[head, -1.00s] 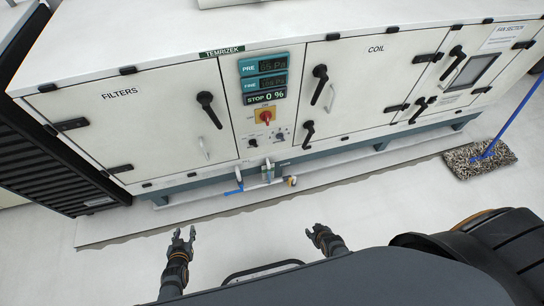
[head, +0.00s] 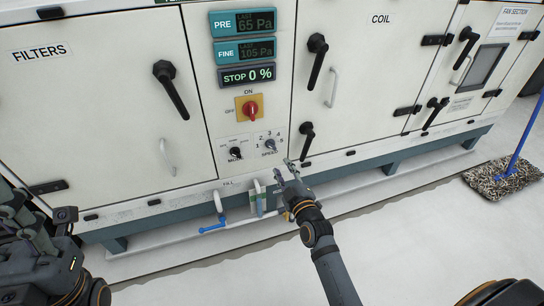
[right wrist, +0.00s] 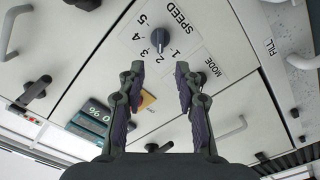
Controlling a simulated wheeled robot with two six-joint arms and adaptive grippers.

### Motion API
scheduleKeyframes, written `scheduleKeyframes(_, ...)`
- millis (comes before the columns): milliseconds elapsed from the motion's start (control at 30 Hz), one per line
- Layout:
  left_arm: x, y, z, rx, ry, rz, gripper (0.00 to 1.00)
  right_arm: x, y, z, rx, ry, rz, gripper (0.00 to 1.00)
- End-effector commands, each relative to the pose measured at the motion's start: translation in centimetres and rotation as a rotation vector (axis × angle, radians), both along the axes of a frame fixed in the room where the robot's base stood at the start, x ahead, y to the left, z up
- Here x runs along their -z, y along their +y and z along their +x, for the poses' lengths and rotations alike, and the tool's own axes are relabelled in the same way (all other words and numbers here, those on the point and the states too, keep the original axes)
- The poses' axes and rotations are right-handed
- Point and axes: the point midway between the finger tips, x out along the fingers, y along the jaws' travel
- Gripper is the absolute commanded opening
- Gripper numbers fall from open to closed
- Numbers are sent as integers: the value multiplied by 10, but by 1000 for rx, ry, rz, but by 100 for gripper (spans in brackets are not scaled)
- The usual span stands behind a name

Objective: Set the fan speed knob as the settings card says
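The fan speed knob (head: 269,143) is a small dark knob on the cabinet's control panel, above the word SPEED, with numbers around it. In the right wrist view the knob (right wrist: 160,40) shows near the top, with the numbers 1 to 5 around it; its exact setting is too small to read surely. My right gripper (head: 285,171) is open and empty, below and right of the knob. In the right wrist view its fingers (right wrist: 158,72) stand apart, with the knob beyond and between the tips, not touching. My left arm is at the left edge; its fingers are unclear. I cannot make out a settings card.
The mode knob (head: 235,153) sits left of the speed knob. Above are a red and yellow switch (head: 250,110) and a display (head: 247,75) reading STOP 0 %. Pipes with a blue valve handle (head: 213,228) stick out below. A mop (head: 503,178) stands at right.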

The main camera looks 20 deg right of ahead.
Motion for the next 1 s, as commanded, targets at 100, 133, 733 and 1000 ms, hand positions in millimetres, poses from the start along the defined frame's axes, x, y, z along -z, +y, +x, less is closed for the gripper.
scheduleKeyframes(100,-1,0,0,1,2,0,40,-2,1,21,0,-3,-1,34)
scheduleKeyframes(133,-1,0,1,1,2,0,40,-2,1,27,0,-3,0,34)
scheduleKeyframes(733,12,0,1,-9,1,0,40,1,3,100,0,3,1,34)
scheduleKeyframes(1000,12,0,1,-9,1,0,40,0,3,99,0,1,1,15)
